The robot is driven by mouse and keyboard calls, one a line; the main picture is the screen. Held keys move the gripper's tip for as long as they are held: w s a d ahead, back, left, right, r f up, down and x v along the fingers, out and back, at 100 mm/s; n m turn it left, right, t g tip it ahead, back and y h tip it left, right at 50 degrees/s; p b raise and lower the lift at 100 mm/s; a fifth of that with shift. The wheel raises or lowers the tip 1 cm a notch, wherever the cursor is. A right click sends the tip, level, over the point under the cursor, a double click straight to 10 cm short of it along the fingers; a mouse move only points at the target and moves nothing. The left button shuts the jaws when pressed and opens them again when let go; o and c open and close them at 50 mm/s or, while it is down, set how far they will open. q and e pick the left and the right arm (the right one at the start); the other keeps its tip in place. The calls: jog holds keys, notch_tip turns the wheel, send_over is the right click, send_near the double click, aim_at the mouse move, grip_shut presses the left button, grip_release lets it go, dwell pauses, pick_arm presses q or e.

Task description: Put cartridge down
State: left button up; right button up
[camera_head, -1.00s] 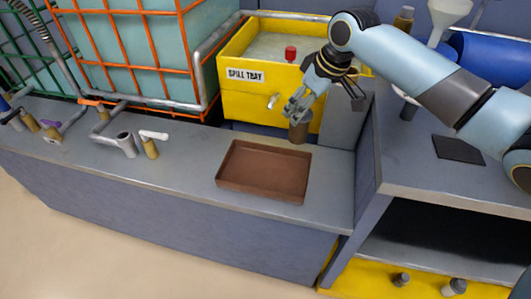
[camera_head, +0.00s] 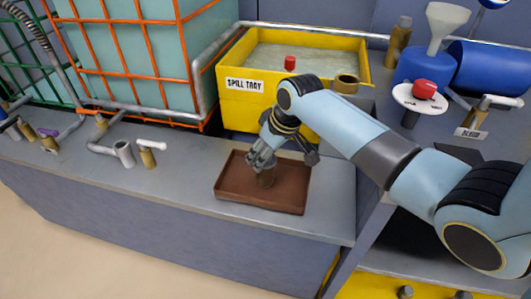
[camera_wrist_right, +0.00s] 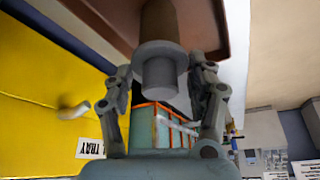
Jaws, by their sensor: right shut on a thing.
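In the right wrist view the cartridge (camera_wrist_right: 159,22) has a grey flange and a narrower grey end close to the camera. My right gripper (camera_head: 262,161) is shut on it from above; its fingers (camera_wrist_right: 160,88) stand either side of the grey end. The cartridge looks about upright, inside the tray's outline. I cannot tell whether it touches the tray floor. My left gripper is not in view.
The yellow spill tray box (camera_head: 236,105) stands behind the brown tray. A grey pipe stub (camera_head: 124,153) and a white-handled tap (camera_head: 149,152) stand on the bench at left. A white disc with a red knob (camera_head: 423,90) and a blue drum (camera_head: 485,68) are at right.

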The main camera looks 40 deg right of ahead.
jog(key=o, duration=0.9)
jog(key=shift+f, duration=0.1)
jog(key=p+v, duration=0.2)
jog(key=v, duration=1)
jog(key=shift+s+p, duration=0.1)
jog(key=shift+p, duration=0.25)
